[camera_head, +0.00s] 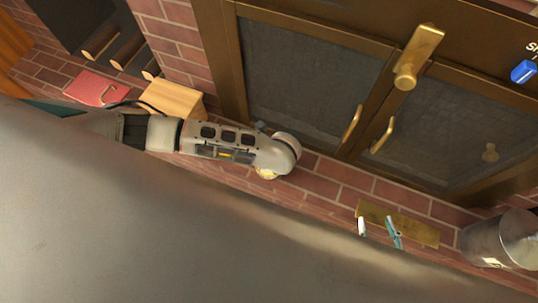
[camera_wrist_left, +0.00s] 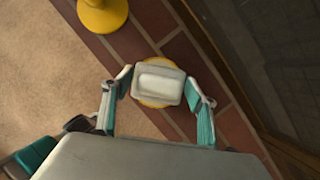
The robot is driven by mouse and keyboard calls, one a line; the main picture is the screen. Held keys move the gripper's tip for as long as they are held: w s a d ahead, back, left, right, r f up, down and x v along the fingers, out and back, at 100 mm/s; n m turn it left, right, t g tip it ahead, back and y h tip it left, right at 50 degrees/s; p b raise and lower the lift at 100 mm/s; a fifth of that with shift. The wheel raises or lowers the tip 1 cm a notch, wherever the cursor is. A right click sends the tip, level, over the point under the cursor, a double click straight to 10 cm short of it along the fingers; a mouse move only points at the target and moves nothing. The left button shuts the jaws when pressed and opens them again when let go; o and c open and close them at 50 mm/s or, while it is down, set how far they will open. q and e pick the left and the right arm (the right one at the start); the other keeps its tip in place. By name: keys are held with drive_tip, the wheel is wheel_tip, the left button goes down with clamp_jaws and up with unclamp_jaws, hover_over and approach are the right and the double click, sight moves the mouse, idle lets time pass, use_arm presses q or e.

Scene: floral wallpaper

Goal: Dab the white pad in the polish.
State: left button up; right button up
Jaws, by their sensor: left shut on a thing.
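In the left wrist view, my left gripper (camera_wrist_left: 160,92) is shut on a pale block with a white top, which looks like the white pad (camera_wrist_left: 158,82). A round yellow thing (camera_wrist_left: 153,102), perhaps the polish, shows beneath the pad around its edges. I cannot tell whether the pad touches it. In the head view, my left arm hides the pad and a yellow edge (camera_head: 266,174) shows below the wrist.
A brass plate (camera_head: 415,228) lies on the brick by my right gripper. A metal pot (camera_head: 497,240) stands at the right. Dark doors with brass handles (camera_head: 382,136) stand behind. A wooden block (camera_head: 172,99) and red book (camera_head: 90,88) are at left. A yellow stand (camera_wrist_left: 102,14) is in the wrist view.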

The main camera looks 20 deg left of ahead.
use_arm(q)
drive_tip(key=shift+f, duration=0.55)
idle(0.7)
idle(2.0)
drive_tip(key=shift+s+f, duration=0.1)
drive_tip(key=shift+s, duration=0.05)
idle(1.3)
